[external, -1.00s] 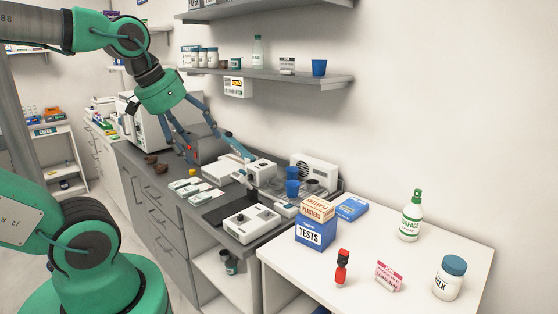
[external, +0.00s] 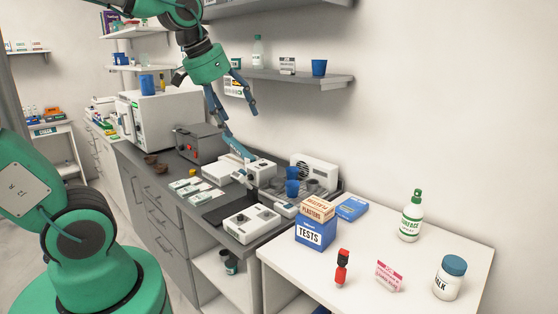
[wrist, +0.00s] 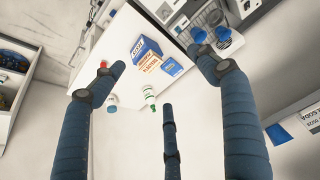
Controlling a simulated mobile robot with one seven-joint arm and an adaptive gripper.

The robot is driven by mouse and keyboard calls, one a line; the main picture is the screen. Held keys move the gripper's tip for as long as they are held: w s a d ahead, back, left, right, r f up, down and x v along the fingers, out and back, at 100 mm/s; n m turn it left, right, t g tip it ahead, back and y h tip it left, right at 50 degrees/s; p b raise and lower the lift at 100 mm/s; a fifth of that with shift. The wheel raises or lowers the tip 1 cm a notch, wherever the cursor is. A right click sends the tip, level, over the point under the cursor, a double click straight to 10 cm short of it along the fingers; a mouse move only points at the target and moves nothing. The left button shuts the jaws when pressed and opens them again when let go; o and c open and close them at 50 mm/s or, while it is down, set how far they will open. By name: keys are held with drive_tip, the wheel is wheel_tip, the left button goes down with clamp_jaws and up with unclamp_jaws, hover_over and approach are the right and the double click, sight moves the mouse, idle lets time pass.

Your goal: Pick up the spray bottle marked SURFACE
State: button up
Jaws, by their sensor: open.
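The spray bottle (external: 411,216) is white with a green sprayer top and green lettering that reads as SURFACE. It stands upright on the white table at the right in the external view. It also shows small near the middle of the wrist view (wrist: 150,99). My gripper (external: 236,112) has blue-grey fingers, spread open and empty. It hangs in the air above the grey counter, near the wall shelf, well to the left of and above the bottle. In the wrist view my gripper (wrist: 160,78) shows its fingers wide apart.
On the white table (external: 375,235) are a TESTS box (external: 315,236), a plasters box (external: 318,206), a red-and-black item (external: 342,268), a pink-and-white card (external: 389,276) and a blue-lidded jar (external: 449,279). A wall shelf (external: 290,77) is close to my gripper. The air above the table is clear.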

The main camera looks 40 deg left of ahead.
drive_tip(key=w+d+r+m+p, duration=0.15)
drive_tip(key=w+d+p, duration=0.35)
drive_tip(key=w, duration=1)
drive_tip(key=m+g+p, duration=0.2)
drive_tip(key=p, duration=0.7)
hover_over(412, 205)
drive_tip(key=s, duration=0.2)
wheel_tip(412, 205, down, 26)
drive_tip(key=shift+w+a+f+h, duration=0.1)
drive_tip(key=shift+a+f+h, duration=0.05)
drive_tip(key=shift+a+h, duration=0.25)
drive_tip(key=shift+f, duration=0.15)
drive_tip(key=shift+p+x, duration=0.45)
drive_tip(key=shift+x, duration=3.7)
drive_tip(key=shift+f, duration=0.15)
drive_tip(key=shift+p+x, duration=0.7)
drive_tip(key=shift+x, duration=1.75)
